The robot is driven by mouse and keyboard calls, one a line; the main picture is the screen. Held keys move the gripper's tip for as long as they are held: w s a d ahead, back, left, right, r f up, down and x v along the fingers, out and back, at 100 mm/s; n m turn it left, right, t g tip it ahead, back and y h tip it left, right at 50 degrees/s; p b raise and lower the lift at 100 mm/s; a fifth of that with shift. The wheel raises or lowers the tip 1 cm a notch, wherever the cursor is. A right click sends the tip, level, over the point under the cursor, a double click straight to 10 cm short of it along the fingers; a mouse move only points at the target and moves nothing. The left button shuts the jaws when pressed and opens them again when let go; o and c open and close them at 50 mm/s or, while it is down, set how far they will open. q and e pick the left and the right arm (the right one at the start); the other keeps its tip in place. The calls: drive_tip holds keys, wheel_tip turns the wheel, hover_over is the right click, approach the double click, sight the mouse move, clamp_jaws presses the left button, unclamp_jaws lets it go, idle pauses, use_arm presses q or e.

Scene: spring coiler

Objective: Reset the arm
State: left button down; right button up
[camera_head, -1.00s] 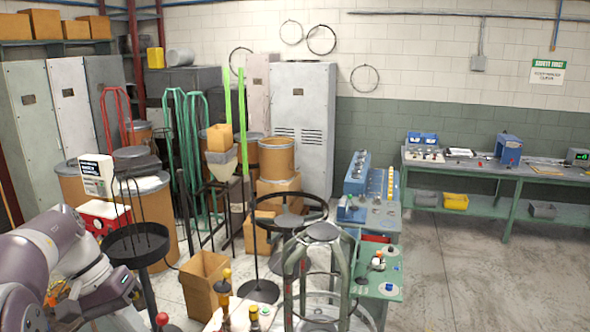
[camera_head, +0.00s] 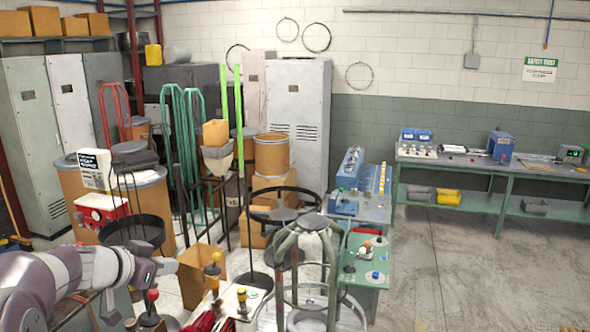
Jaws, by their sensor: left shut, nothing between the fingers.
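My left arm comes in from the left edge, low in the picture, and points right. Its gripper (camera_head: 168,266) is small here and shut, with nothing seen between the fingers. It hangs in the air in front of a cardboard box (camera_head: 203,272). A red-knobbed lever (camera_head: 152,296) stands just below it, and a yellow-topped post (camera_head: 212,269) stands to its right. I cannot tell whether the gripper touches any of these. My right gripper is not in view.
A dark round tray (camera_head: 132,232) stands behind my left arm. A green-grey cage-like stand (camera_head: 310,265) and a green panel with knobs (camera_head: 365,265) are to the right. A workbench (camera_head: 490,170) lines the right wall. The concrete floor (camera_head: 470,265) at right is clear.

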use_arm(q)
drive_tip(key=s+a+f+n+g+y+b, duration=0.1)
drive_tip(key=s+a+f+n+y+b, duration=0.2)
drive_tip(key=f, duration=0.6)
drive_tip(key=s+a+f+n+g+y+b, duration=0.1)
drive_tip(key=s+f+y+b, duration=0.3)
drive_tip(key=f, duration=0.4)
drive_tip(key=s+d+f+n+g+h+b, duration=0.1)
drive_tip(key=s+d+f+g+b, duration=0.2)
drive_tip(key=s+d+f, duration=0.3)
drive_tip(key=s+d+f+g+h+b, duration=0.1)
drive_tip(key=s+d+f+g+b, duration=0.3)
drive_tip(key=s+f, duration=0.8)
drive_tip(key=shift+s+d+f+n+b, duration=0.2)
drive_tip(key=shift+s+d+n+b, duration=0.2)
drive_tip(key=shift+s+d+b, duration=0.55)
drive_tip(key=shift+d, duration=0.15)
drive_tip(key=shift+w, duration=0.15)
